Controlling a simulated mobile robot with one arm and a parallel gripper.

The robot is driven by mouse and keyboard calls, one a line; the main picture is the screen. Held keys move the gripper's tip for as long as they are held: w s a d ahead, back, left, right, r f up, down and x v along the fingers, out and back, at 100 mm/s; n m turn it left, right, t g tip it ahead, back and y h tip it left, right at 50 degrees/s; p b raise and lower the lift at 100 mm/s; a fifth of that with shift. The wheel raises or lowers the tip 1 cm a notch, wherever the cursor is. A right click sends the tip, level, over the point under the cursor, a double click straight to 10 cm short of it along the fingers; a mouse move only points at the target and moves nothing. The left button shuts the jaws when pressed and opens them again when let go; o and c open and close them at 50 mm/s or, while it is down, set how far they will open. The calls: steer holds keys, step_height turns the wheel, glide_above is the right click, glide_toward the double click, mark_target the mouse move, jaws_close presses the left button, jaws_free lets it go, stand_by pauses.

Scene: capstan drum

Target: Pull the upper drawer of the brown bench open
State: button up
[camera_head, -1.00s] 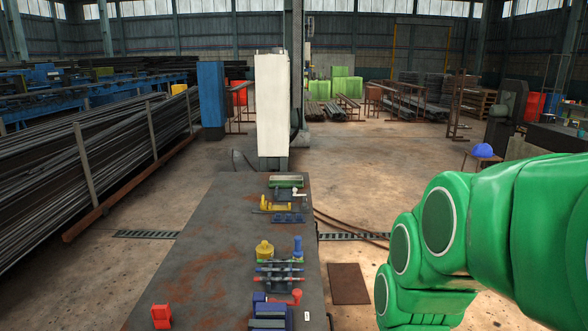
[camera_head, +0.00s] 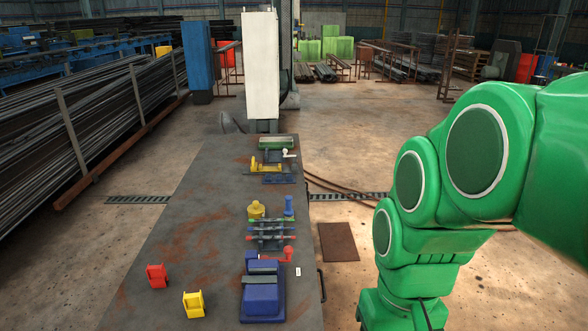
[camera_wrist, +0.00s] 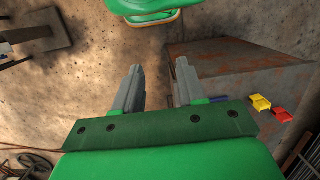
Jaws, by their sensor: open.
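The brown bench (camera_head: 190,215) runs away from me in the head view, with a worn, rust-stained top. A dark handle (camera_head: 322,285) stands out from its right side, near the front; the drawer fronts are hidden from this angle. In the wrist view the bench (camera_wrist: 235,60) is at the right, and I cannot make out a drawer or handle there. My gripper (camera_wrist: 157,78) has its two grey fingers apart with nothing between them, over floor beside the bench. In the head view my green arm is right of the bench and the gripper is not visible.
On the bench stand a blue vise (camera_head: 262,290), a red bin (camera_head: 157,275), a yellow bin (camera_head: 193,304) and several tools. A white cabinet (camera_head: 261,70) stands beyond the far end. A brown mat (camera_head: 338,242) lies on open floor to the right.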

steer(key=w+a+r+y, duration=0.2)
steer(key=w+a+y, duration=0.1)
steer(key=w, duration=0.5)
steer(key=w+a+r+n+t+y, duration=0.1)
steer(key=w+a+r+y, duration=0.15)
steer(key=w, duration=0.55)
steer(key=w+a+r+y, duration=0.1)
steer(key=w+a+y, duration=0.3)
steer(key=w, duration=0.4)
steer(key=w+d+f+m+t+y, duration=0.2)
steer(key=w+d+f+m+t, duration=0.1)
steer(key=w+d, duration=0.65)
steer(key=w+d+f+m+t+y, duration=0.2)
steer(key=w+d+f+t, duration=0.3)
steer(key=w, duration=0.8)
steer(key=g, duration=0.1)
glide_toward(323, 285)
steer(key=a+f, duration=0.1)
steer(key=a, duration=0.1)
steer(key=shift+w+x, duration=0.2)
steer(key=shift+x, duration=1.8)
steer(key=shift+w+x, duration=0.15)
steer(key=shift+x, duration=1.8)
steer(key=shift+d, duration=0.15)
jaws_close()
